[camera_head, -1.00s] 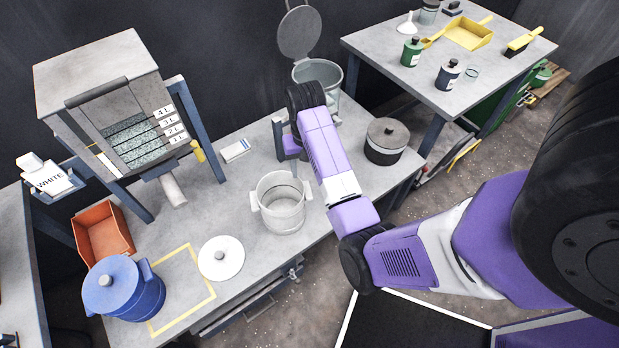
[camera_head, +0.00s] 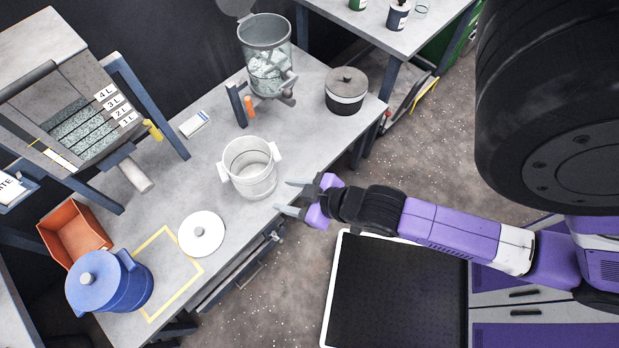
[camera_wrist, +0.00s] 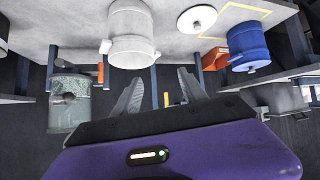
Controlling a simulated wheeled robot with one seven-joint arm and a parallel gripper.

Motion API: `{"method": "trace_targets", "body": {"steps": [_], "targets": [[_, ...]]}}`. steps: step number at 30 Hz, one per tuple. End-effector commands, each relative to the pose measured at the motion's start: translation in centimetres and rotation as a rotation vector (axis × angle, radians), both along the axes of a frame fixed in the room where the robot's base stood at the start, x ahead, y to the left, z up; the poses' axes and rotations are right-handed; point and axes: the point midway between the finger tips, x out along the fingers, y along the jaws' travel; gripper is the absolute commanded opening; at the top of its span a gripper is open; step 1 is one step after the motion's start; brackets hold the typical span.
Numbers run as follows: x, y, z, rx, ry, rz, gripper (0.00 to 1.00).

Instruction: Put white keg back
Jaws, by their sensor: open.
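The white keg (camera_head: 249,176) stands upright and open-topped on the grey workbench, with a handle on each side. It also shows in the wrist view (camera_wrist: 131,30). Its round white lid (camera_head: 201,234) lies flat on the bench beside a yellow outlined rectangle (camera_head: 168,281). The lid also shows in the wrist view (camera_wrist: 197,19). My gripper (camera_head: 286,196) is open and empty, just off the bench's front edge, to the right of the keg with its fingers pointing toward it. It does not touch the keg.
A blue lidded keg (camera_head: 118,285) stands on the left part of the yellow outline. Behind it are an orange bin (camera_head: 73,232) and a screen machine (camera_head: 85,125). A glass container (camera_head: 265,60) and a black-and-white pot (camera_head: 346,92) stand farther back.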

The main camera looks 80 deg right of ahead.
Motion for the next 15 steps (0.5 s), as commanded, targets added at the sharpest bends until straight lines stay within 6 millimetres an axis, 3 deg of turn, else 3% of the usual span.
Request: {"method": "trace_targets", "body": {"steps": [3, 6, 10, 15], "targets": [[-2.6, 4.1, 4.3, 0.012, -0.111, 0.095, 0.5], [-4.3, 6.7, 8.4, 0.029, -0.207, 0.152, 0.5], [-5.8, 8.8, 12.9, 0.051, -0.306, 0.195, 0.5], [-6.8, 10.0, 16.0, 0.066, -0.376, 0.217, 0.5]]}}
